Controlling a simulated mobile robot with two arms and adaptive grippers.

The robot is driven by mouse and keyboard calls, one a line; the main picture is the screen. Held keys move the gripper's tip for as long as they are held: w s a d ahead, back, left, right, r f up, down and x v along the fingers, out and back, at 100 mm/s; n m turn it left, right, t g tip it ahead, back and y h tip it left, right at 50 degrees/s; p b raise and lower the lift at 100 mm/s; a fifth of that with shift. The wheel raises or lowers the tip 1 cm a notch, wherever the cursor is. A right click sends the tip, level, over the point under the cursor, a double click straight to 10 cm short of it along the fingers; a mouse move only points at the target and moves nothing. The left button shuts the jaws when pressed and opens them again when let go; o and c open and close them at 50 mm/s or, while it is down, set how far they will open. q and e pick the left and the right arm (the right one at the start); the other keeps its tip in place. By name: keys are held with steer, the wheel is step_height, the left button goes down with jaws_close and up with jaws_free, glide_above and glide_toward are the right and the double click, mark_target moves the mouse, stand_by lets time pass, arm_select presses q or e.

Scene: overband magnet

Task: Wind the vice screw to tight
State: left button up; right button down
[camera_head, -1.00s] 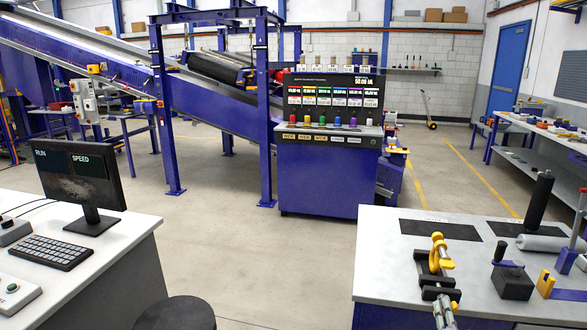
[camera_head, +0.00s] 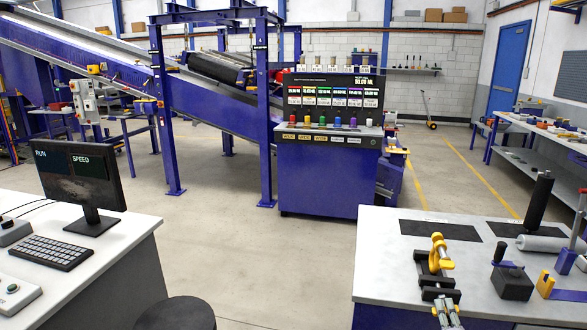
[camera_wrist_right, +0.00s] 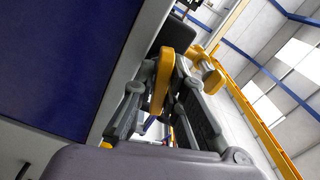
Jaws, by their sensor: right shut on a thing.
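The vice (camera_head: 424,272) is a dark body with yellow parts, near the front left of the right-hand bench. Its screw end faces me, with my right gripper (camera_head: 446,305) at it, low in the head view. In the right wrist view, a yellow handle (camera_wrist_right: 161,82) of the vice screw lies between the fingers of my right gripper (camera_wrist_right: 168,92). The gripper is shut on this handle. The fingers hide part of it, and I cannot tell how tight the screw is. My left gripper is not in view.
The bench top (camera_head: 385,255) is clear left of the vice. A black block with a handle (camera_head: 512,281), a yellow piece (camera_head: 545,283) and a grey roller (camera_head: 541,243) lie to its right. A monitor (camera_head: 82,178) stands on the left desk. Open floor lies between.

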steer(key=shift+a+f, duration=0.1)
steer(key=shift+m, duration=1.4)
steer(key=shift+m, duration=1.4)
